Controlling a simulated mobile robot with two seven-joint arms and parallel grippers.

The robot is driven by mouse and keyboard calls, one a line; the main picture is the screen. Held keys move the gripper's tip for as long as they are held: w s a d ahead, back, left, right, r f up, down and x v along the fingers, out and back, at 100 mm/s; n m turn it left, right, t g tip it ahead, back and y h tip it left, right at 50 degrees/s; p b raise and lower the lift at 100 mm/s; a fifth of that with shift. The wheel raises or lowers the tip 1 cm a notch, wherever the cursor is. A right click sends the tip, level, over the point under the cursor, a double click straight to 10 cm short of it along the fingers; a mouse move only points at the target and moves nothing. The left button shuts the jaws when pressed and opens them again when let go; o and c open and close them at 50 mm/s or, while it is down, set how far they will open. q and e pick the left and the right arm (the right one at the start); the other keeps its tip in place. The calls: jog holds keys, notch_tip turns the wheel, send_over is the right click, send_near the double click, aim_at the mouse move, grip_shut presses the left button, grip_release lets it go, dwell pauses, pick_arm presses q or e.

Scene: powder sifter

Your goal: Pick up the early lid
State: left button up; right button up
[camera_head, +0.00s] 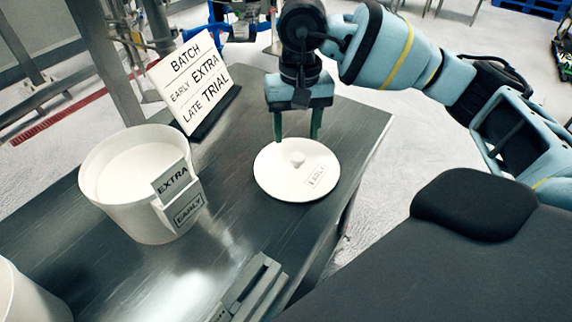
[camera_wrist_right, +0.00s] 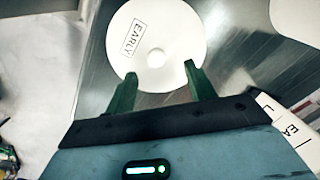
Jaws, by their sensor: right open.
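The early lid (camera_head: 285,181) is a round white disc with a small central knob and an "EARLY" label. It lies flat on the metal table, right of the white container. The lid also shows in the right wrist view (camera_wrist_right: 172,66), at the top centre, with its knob (camera_wrist_right: 155,57). My right gripper (camera_head: 296,138) is open, its two green fingers pointing down at the lid's far edge. In the right wrist view its fingertips (camera_wrist_right: 160,70) are spread apart over the lid's near part, with the knob beyond them and nothing held. My left gripper is not in view.
A white container (camera_head: 120,205) labelled "EXTRA" and "EARLY" stands left of the lid on the table (camera_head: 225,205). A sign (camera_head: 192,82) reading "BATCH" stands behind. Another white container (camera_head: 25,300) is at lower left, and a grey fixture (camera_head: 255,290) sits at the front edge.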

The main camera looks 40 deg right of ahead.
aim_at(297, 156)
jog(key=shift+w+d+r, duration=0.15)
jog(key=shift+d+r, duration=0.15)
jog(key=shift+d, duration=0.25)
jog(key=shift+f, duration=0.65)
jog(key=shift+a+f+p, duration=0.15)
jog(key=shift+f+p, duration=0.2)
jog(key=shift+f, duration=2.95)
jog(key=shift+w, duration=0.1)
jog(key=c, duration=1)
